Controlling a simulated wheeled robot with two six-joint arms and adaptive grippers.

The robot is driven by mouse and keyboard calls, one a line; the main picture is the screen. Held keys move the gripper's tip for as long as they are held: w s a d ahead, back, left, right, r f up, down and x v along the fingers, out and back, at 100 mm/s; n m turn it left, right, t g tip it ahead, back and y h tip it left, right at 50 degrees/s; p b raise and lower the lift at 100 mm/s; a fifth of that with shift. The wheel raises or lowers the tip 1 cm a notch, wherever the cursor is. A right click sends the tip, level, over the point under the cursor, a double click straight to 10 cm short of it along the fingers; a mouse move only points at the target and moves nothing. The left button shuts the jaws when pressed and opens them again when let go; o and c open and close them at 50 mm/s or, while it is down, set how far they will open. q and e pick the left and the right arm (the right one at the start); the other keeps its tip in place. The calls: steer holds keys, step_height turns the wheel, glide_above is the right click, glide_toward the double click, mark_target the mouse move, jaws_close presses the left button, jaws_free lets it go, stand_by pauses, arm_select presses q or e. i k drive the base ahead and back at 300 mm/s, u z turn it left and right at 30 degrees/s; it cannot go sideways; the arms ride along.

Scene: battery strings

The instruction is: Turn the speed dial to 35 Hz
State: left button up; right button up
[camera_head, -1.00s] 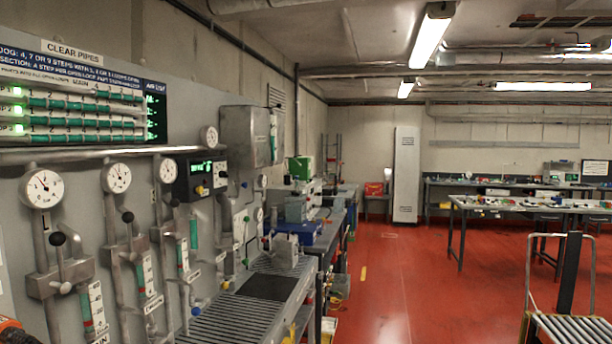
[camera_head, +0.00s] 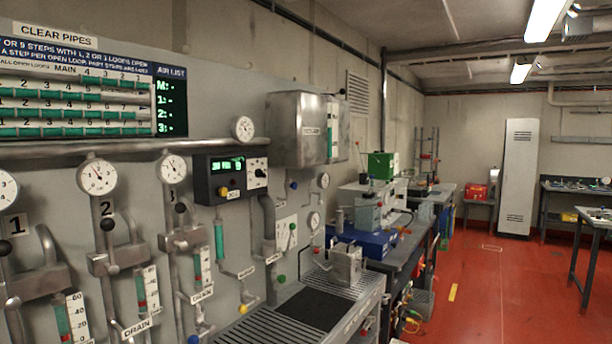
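A black control box (camera_head: 220,178) is mounted on the grey wall panel, right of the gauges. It has a lit green display (camera_head: 227,165), too small to read for certain, and a yellow knob (camera_head: 222,191) below it. A white plate (camera_head: 258,173) with a small black knob joins its right side. I cannot tell which knob is the speed dial, nor read any Hz scale. Neither of my grippers is in view.
Gauges, valves and pipes (camera_head: 105,258) stick out of the panel on the left. A slatted bench (camera_head: 262,328) juts out below the box. A steel cabinet (camera_head: 299,128) hangs right of it. Red floor (camera_head: 480,300) is open at the right.

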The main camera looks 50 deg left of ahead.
mark_target(259, 173)
steer(key=u, duration=0.25)
steer(key=i, duration=1.15)
steer(key=u, duration=1.05)
steer(key=i, duration=0.75)
steer(key=u, duration=0.55)
